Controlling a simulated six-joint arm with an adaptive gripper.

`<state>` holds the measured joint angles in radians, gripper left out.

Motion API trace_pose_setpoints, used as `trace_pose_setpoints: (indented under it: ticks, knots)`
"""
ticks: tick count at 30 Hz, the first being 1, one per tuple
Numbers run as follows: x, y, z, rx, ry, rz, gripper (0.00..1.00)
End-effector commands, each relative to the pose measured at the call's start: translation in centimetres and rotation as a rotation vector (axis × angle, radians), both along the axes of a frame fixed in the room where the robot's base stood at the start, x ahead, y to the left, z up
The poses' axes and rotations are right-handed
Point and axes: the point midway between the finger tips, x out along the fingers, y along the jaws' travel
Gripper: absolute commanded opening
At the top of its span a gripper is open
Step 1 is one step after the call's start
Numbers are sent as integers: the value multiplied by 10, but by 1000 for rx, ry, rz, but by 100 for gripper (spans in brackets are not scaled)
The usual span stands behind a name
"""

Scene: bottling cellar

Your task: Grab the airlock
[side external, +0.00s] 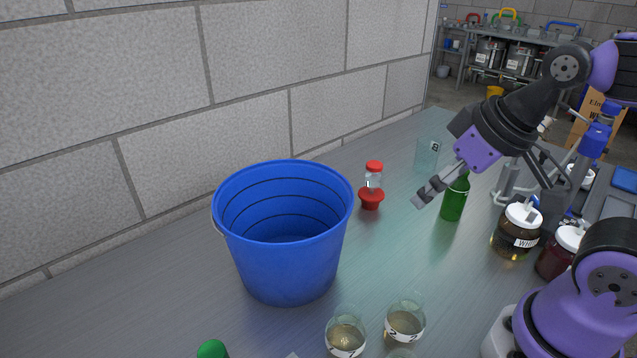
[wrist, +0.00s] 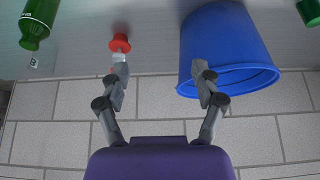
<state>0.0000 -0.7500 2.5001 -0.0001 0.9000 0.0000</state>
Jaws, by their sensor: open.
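The airlock (side external: 372,184) stands upright on the bench, a small clear body with a red cap and a red flared base. In the wrist view, its red base (wrist: 119,43) shows just beyond the left fingertip, which hides part of the clear body. My gripper (side external: 425,193) is open and empty, raised above the bench to the right of the airlock in the side view. In the wrist view, my gripper (wrist: 161,72) has its fingers spread, and the airlock lines up with the left finger, not the gap's middle.
A large blue bucket (side external: 283,240) stands left of the airlock. A green bottle (side external: 454,199) is close beside my gripper. A clear container (side external: 427,153) stands behind, near the block wall (side external: 240,60). Glasses (side external: 405,320) and jars (side external: 517,231) stand nearer the front and right.

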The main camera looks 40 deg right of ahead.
Motion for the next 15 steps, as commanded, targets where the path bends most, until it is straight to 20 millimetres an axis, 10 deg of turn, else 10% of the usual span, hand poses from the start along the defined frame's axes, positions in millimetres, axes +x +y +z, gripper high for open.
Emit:
trace_pose_setpoints:
  ticks: [8, 15]
  knots:
    - [6, -2, 2, -3, 6, -4, 76]
    - [71, -38, 11, -10, 58, -29, 76]
